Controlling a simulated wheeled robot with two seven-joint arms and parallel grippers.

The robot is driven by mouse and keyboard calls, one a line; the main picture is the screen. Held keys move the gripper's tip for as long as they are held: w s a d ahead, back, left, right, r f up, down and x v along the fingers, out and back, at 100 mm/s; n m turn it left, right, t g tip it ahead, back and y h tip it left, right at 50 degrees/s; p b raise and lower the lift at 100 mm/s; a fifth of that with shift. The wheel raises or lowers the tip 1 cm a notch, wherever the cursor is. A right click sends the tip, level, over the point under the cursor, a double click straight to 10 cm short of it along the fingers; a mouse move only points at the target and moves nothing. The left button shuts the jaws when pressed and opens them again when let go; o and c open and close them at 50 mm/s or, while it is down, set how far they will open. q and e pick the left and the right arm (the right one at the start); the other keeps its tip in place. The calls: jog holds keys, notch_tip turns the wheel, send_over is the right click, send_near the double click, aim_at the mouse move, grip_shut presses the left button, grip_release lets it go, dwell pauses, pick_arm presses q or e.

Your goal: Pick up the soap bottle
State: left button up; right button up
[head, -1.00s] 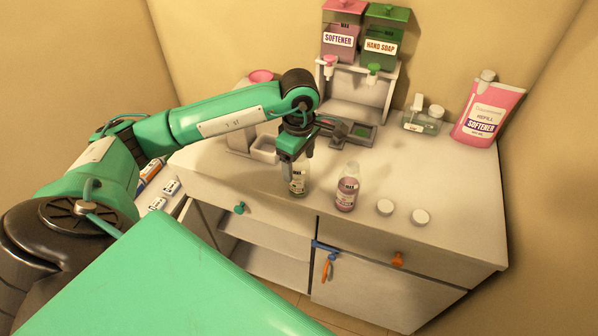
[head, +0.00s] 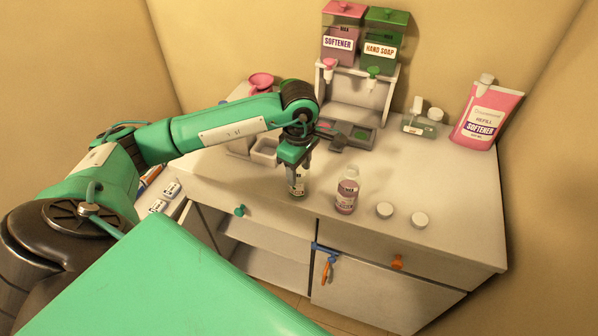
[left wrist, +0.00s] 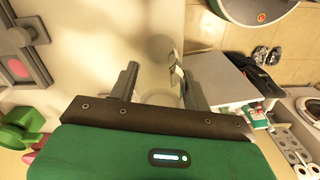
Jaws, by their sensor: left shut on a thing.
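The soap bottle (head: 298,187) is a small clear bottle with a green-marked label, at the front of the counter in the head view. My left gripper (head: 297,172) comes down on it from above and is shut on its upper part. The gripper hides the bottle's top. In the left wrist view the two fingers (left wrist: 160,90) stand on either side of a pale, faint round shape; its details are hard to make out. My right gripper is not in view.
A pink softener bottle (head: 347,191) stands just right of the held bottle. Two white caps (head: 384,209) (head: 419,219) lie farther right. The dispenser stand (head: 357,94) is behind, with a pink refill pouch (head: 487,115) at the back right. The counter's right side (head: 460,190) is clear.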

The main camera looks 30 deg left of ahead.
pick_arm(q)
jog(key=shift+r, duration=0.6)
notch_tip(320, 180, up, 10)
jog(key=shift+f+b, duration=0.2)
jog(key=shift+b, duration=0.95)
notch_tip(320, 180, up, 9)
jog(key=shift+p, duration=0.3)
